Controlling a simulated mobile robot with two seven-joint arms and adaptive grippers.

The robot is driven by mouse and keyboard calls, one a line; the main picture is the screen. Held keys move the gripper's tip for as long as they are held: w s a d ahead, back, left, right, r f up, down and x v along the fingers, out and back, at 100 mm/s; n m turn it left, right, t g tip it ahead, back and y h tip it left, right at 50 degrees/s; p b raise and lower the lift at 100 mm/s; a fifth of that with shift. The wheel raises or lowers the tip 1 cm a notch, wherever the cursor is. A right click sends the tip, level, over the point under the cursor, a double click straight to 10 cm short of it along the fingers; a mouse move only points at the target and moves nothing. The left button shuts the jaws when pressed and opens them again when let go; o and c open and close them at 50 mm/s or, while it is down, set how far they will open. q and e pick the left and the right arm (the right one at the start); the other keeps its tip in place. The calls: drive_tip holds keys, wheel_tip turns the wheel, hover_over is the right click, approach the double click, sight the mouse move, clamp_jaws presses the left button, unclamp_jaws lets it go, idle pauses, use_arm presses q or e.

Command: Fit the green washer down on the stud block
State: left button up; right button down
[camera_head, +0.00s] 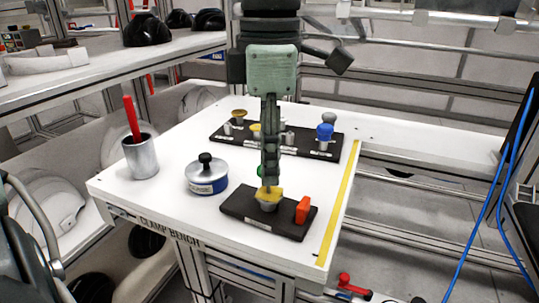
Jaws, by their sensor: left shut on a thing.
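A small green piece (260,170), which may be the green washer, shows just left of my left gripper's fingers; most of it is hidden behind them. My left gripper (268,184) points straight down over the dark front board (236,206). Its fingertips are shut at a yellow-topped piece (268,194) with a grey lower part. This piece is at the middle of the board; I cannot tell whether it touches it. An orange block (303,209) stands on the board's right end. I cannot tell which part is the stud block. My right gripper is not in view.
A dark rear board (218,138) holds several pieces, including a blue-topped one (324,131). A blue tin with a black knob (206,180) and a grey cup with a red stick (141,158) stand on the left. A yellow strip (337,215) marks the bench's right side.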

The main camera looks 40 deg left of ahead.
use_arm(q)
drive_tip(key=shift+b, duration=0.4)
idle(1.2)
drive_tip(key=shift+f+b, duration=1.65)
drive_tip(key=shift+f, duration=0.05)
drive_tip(key=o, duration=0.8)
wheel_tip(320, 180, up, 12)
drive_tip(key=shift+s+d+r, duration=0.1)
idle(0.4)
